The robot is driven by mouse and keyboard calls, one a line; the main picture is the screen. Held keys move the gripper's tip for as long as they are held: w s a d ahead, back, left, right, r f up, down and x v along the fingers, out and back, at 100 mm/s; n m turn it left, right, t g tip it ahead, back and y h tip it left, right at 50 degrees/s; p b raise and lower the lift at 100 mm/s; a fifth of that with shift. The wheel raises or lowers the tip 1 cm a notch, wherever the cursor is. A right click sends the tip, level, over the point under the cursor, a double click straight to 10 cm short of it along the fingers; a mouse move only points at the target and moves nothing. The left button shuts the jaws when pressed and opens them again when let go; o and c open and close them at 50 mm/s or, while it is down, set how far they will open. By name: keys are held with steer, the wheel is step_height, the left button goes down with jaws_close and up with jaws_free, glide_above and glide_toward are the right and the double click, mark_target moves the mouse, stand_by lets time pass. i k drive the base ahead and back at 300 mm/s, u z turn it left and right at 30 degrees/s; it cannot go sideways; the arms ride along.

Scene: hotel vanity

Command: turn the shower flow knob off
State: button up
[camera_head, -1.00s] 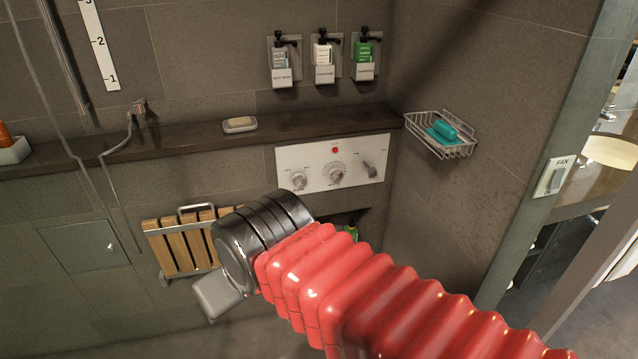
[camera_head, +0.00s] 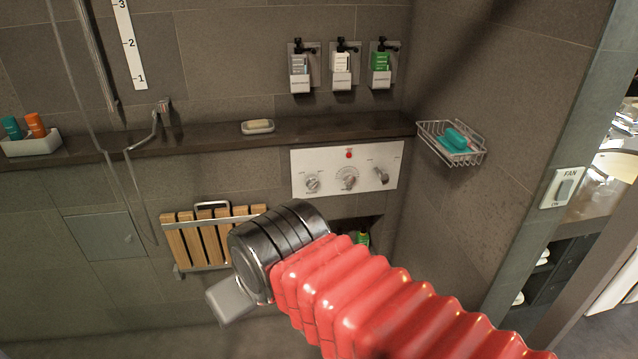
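A white control panel (camera_head: 330,160) is on the tiled wall below the dark ledge, right of centre. It has a left round metal knob (camera_head: 312,184), a middle knob (camera_head: 348,182) with a dial of marks around it, and a lever-like right knob (camera_head: 381,175). A red dot is above the middle knob. The labels are too small to read surely, so I cannot tell which is the flow knob or its setting. The end of my arm, with a grey block (camera_head: 230,300), is in front of and below left of the panel, apart from the knobs. I cannot make out its fingers.
A slatted wooden fold-down seat (camera_head: 190,243) is behind and left of my arm. A niche with a green bottle (camera_head: 362,238) is partly hidden below the panel. A wire soap basket (camera_head: 440,138) juts from the right wall. A soap dish (camera_head: 257,127) is on the ledge.

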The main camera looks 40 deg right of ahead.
mark_target(312, 181)
steer(key=u, duration=0.05)
steer(key=i, duration=0.95)
